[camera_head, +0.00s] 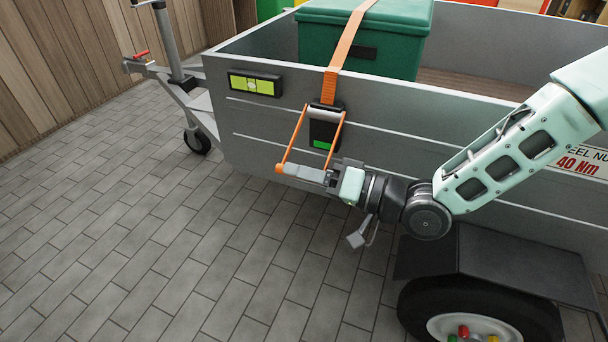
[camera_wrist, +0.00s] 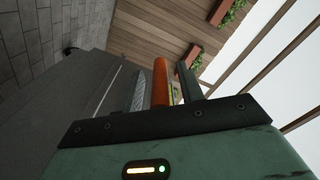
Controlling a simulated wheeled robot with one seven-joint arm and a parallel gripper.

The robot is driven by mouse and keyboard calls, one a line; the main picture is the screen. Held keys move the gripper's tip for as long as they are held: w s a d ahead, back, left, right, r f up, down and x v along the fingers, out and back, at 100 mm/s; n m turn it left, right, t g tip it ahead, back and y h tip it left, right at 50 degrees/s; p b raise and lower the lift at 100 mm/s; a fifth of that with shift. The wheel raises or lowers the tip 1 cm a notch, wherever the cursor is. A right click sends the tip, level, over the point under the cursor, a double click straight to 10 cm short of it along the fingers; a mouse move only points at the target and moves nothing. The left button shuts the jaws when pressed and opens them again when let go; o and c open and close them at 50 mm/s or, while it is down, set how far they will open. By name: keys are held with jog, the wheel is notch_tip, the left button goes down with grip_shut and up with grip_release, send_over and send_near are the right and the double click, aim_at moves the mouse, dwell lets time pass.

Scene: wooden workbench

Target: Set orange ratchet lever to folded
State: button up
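The orange ratchet lever (camera_head: 291,141) is on the grey trailer's side wall, below a green box. Its two orange arms slope down and outward from the dark ratchet body (camera_head: 324,127), which carries a green patch. The lever's outer end stands away from the wall. My gripper (camera_head: 307,174) is at that outer end, coming from the right. In the wrist view, an orange bar of the lever (camera_wrist: 160,82) lies between the two fingers of my gripper (camera_wrist: 163,92). The fingers stand apart, with narrow gaps visible beside the bar. Contact at the fingertips is hard to tell.
An orange strap (camera_head: 346,48) runs from the ratchet over the green box (camera_head: 380,38) in the trailer (camera_head: 410,130). A yellow-green level (camera_head: 254,84) is on the wall to the left. The fender (camera_head: 510,262) and wheel (camera_head: 480,315) stand lower right. Paved floor (camera_head: 150,240) is clear at left.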

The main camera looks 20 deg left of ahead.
grip_shut()
jog(key=shift+f, duration=0.15)
jog(key=w+f+n+b, duration=0.4)
jog(key=w+f+n, duration=0.3)
jog(key=n, duration=0.3)
jog(key=shift+w+d+f+b, duration=0.15)
jog(key=shift+w+d+b, duration=0.2)
jog(key=shift+w, duration=0.45)
